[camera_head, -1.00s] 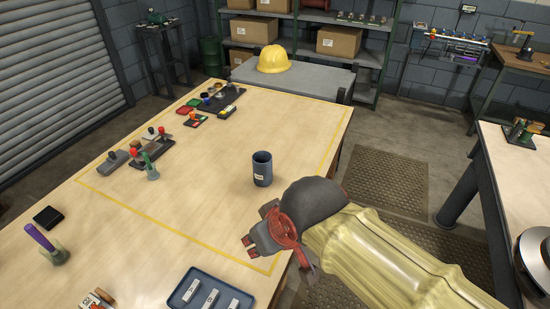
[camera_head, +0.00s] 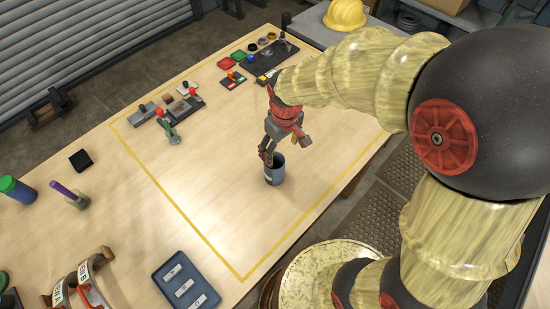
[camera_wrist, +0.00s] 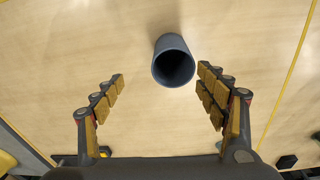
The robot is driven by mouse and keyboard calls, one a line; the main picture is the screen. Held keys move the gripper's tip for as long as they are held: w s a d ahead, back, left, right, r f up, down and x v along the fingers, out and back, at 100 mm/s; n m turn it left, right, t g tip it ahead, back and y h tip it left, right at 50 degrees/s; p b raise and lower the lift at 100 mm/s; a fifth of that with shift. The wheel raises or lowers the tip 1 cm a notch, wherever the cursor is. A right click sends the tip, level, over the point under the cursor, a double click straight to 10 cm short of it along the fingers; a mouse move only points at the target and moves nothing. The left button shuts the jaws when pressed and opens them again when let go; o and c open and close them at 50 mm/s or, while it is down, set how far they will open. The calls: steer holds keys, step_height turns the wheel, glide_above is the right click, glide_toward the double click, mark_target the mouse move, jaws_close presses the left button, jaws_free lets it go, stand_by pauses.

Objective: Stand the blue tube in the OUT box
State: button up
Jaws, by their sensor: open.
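The blue tube (camera_head: 275,174), dark blue-grey and open at the top, stands upright on the wooden table inside the yellow outline, near the right edge. In the wrist view my gripper (camera_wrist: 161,76) is open, with the tube (camera_wrist: 173,62) showing between and beyond the spread fingers, nearer the right finger. Nothing is held, and contact cannot be told. No box with a readable OUT label shows; a yellow line (camera_head: 190,226) marks a rectangle on the table.
A blue tray (camera_head: 159,274) with labelled compartments lies at the front. Handled, labelled items (camera_head: 82,284) stand left of it. A purple rod in a holder (camera_head: 76,199), a green-lidded blue cylinder (camera_head: 17,191) and a black block (camera_head: 80,160) stand left. The middle of the outlined area is clear.

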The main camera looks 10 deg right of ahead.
mark_target(274, 154)
steer(key=shift+n+g, duration=0.5)
steer(key=shift+n, duration=0.1)
steer(key=f, duration=0.1)
steer(key=a+f+p, duration=0.1)
steer(key=w+a+f+p, duration=0.1)
steer(key=shift+f, duration=0.4)
steer(key=f, duration=0.2)
steer(key=s+f, duration=0.1)
steer(key=f, duration=0.4)
steer(key=shift+s+f+b, duration=0.15)
steer(key=shift+f+b, duration=0.05)
steer(key=shift+b, duration=0.1)
steer(key=shift+f, duration=0.3)
steer(key=shift+c, duration=0.6)
steer(key=c, duration=1.1)
steer(key=shift+r, duration=0.1)
steer(key=shift+c, duration=0.9)
